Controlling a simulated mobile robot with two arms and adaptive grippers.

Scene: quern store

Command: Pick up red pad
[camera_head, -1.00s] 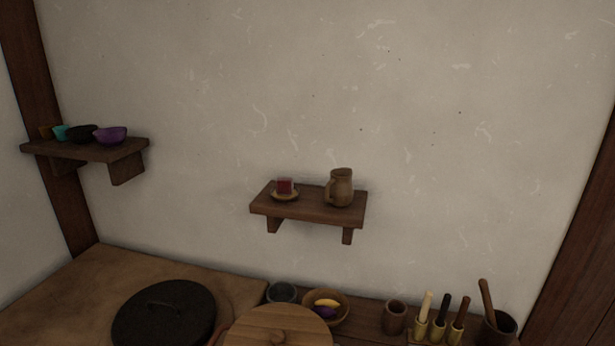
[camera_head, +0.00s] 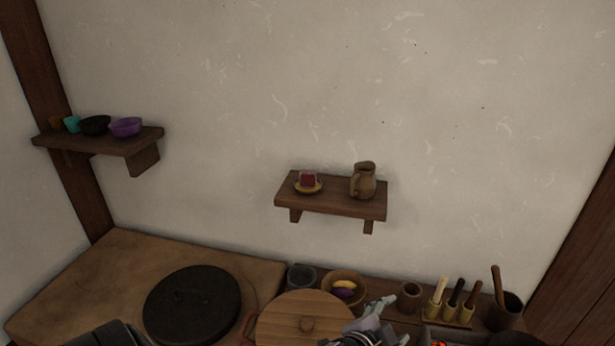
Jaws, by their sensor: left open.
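A small dark red block (camera_head: 308,179), which looks like the red pad, sits on a yellowish saucer (camera_head: 309,188) on the middle wall shelf (camera_head: 330,206).
A brown jug (camera_head: 363,182) stands right of the saucer. Bowls (camera_head: 126,127) stand on the left shelf. A black lid (camera_head: 192,304), a wooden lid (camera_head: 304,321), a fruit bowl (camera_head: 344,287), and upright handled tools (camera_head: 455,297) crowd the counter. The wall above is clear.

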